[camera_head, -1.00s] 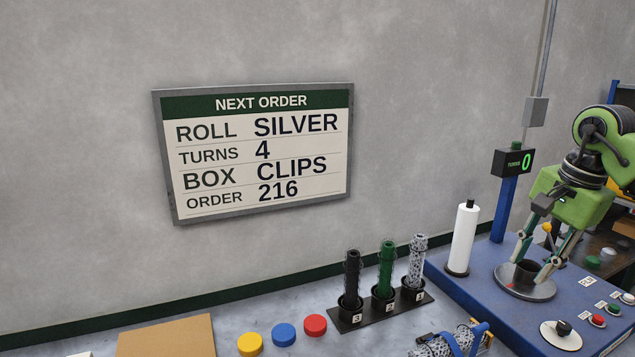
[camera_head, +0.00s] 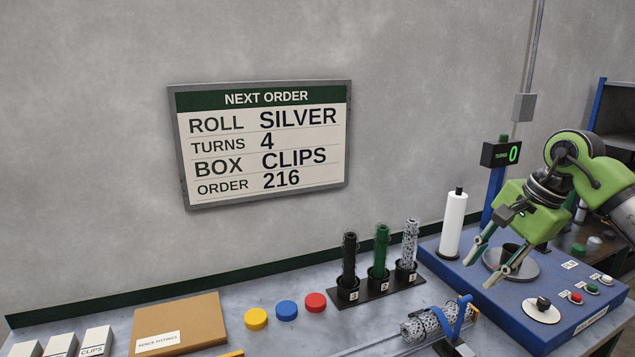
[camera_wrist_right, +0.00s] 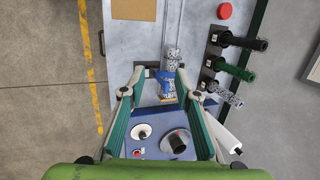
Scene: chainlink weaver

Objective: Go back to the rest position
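My right gripper (camera_head: 492,256) is at the right of the head view, raised above the blue machine (camera_head: 480,287). Its two fingers are spread apart with nothing between them. The right wrist view also shows its fingers (camera_wrist_right: 163,95) wide apart. The machine's round plate with a dark cup (camera_wrist_right: 177,143) lies below the gripper, apart from it. My left gripper is not in the head view.
A rack (camera_head: 374,289) holds black, green and silver rolls. A silver roll in a blue holder (camera_head: 433,322) lies in front of it. A white roll (camera_head: 453,224) stands on the machine. Coloured discs (camera_head: 286,311), a cardboard box (camera_head: 180,322) and white boxes (camera_head: 97,341) sit left. An order sign (camera_head: 264,145) hangs behind.

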